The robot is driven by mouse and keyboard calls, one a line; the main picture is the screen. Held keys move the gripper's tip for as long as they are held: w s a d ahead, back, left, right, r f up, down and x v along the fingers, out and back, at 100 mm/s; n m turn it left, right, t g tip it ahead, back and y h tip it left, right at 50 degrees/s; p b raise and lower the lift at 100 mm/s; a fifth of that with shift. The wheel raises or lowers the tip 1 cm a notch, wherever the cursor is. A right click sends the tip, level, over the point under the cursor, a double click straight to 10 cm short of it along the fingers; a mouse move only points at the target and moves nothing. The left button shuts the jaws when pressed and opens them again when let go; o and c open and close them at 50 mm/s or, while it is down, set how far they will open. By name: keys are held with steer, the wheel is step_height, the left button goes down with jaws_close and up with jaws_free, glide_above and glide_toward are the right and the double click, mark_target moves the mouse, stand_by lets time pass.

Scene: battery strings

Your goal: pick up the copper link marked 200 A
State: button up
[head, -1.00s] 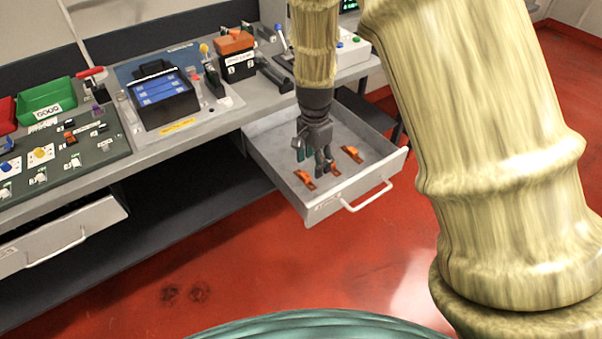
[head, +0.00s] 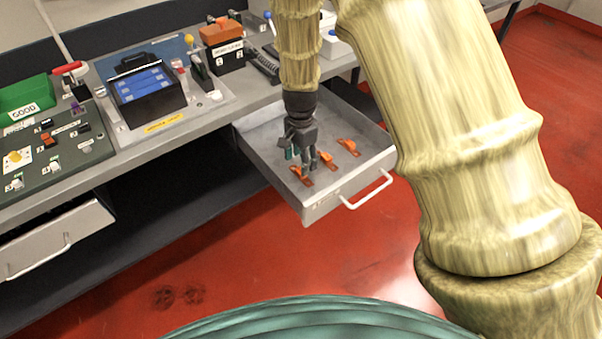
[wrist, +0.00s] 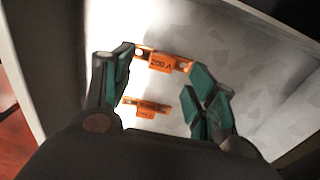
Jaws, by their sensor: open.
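In the head view my gripper (head: 303,160) points down into the drawer and partly hides the links. One link (head: 348,147) lies to its right and another (head: 300,174) just below it. I cannot tell whether the fingers touch the link.
The drawer (head: 352,178) stands pulled out under the bench, with low walls around the links. On the bench are a blue battery unit (head: 145,90), an orange-topped box (head: 222,42) and a green bin (head: 22,100). Another drawer (head: 60,240) is partly open at left.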

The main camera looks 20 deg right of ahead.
steer(key=shift+w+d+f, duration=0.1)
steer(key=shift+f, duration=1.1)
steer(key=shift+w+d+f, duration=0.1)
steer(key=shift+f, duration=1.1)
steer(key=shift+a, duration=0.1)
steer(key=shift+c, duration=0.2)
steer(key=c, duration=1.1)
steer(key=shift+r, duration=0.1)
